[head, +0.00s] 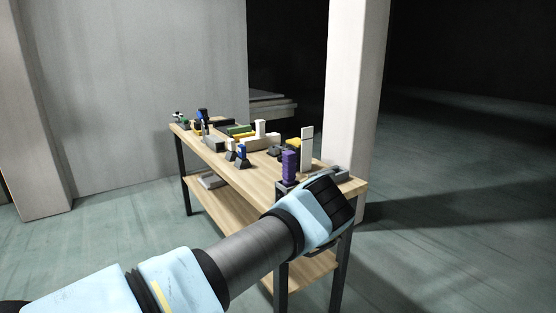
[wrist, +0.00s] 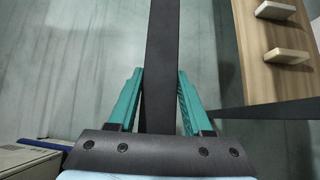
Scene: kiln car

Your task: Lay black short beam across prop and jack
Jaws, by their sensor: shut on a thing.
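My gripper (wrist: 160,75) has teal fingers shut on a long, dark, flat bar, the black short beam (wrist: 161,40), in the wrist view. The beam runs from between the fingers to the top edge. In the head view my gripper (head: 335,190) is at the table's near right end, and its fingers are mostly hidden behind my wrist. A purple upright block (head: 289,165) stands on the tabletop just left of my gripper. A tall white upright block (head: 307,148) stands behind it. I cannot tell which pieces are the prop and the jack.
The wooden table (head: 262,182) has dark legs and a lower shelf. Several small blue, yellow, green, white and dark pieces crowd its far half. A pale pillar (head: 352,90) stands behind its right end.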

